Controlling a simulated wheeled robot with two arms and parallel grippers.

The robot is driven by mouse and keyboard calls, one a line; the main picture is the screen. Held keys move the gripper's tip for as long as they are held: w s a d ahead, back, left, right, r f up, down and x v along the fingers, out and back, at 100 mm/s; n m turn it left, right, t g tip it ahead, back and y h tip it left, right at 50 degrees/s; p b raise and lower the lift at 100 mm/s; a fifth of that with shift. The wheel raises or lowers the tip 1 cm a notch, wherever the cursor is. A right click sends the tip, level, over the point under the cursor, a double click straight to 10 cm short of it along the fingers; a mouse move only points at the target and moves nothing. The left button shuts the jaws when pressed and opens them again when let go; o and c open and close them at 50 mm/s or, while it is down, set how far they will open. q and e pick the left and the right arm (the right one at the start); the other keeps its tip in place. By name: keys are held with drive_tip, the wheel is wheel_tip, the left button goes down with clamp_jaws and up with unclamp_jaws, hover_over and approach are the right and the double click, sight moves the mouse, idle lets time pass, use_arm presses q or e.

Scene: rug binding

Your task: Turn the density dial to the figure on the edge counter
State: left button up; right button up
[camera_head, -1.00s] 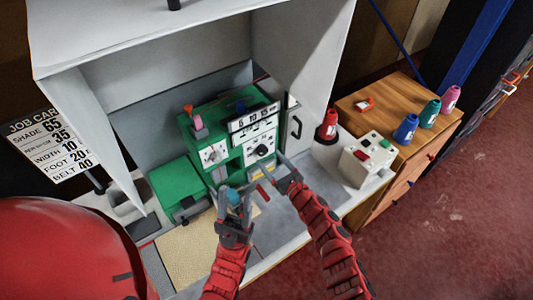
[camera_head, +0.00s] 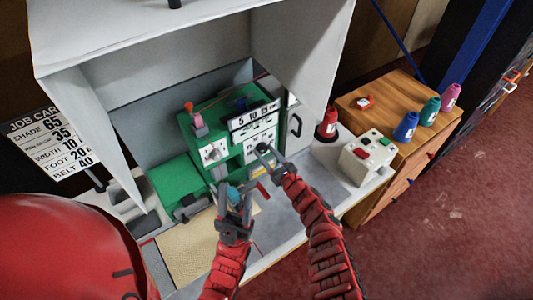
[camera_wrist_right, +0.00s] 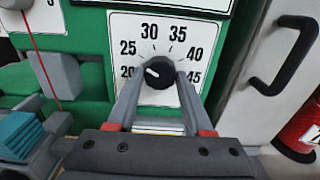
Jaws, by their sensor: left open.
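The black density dial (camera_wrist_right: 159,72) sits on a white plate (camera_wrist_right: 124,25) printed 20 to 45 in the right wrist view. Its pale mark points left, roughly between 20 and 25. My right gripper (camera_wrist_right: 161,80) has one finger on each side of the dial, very close; whether they press on it is unclear. In the head view, my right gripper (camera_head: 266,150) covers the dial on the green machine (camera_head: 219,112). My left gripper (camera_head: 232,190) is open, lower and left, in front of the machine near a teal-blue piece. I cannot make out the edge counter for certain.
A job card (camera_head: 43,145) at left lists 65, 35, 10, 20 and 40. A beige box with buttons (camera_head: 366,157) and a red cone (camera_head: 327,124) stand at right. A black handle (camera_wrist_right: 286,55) is right of the dial. Grey panels surround the machine.

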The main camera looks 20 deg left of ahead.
clamp_jaws()
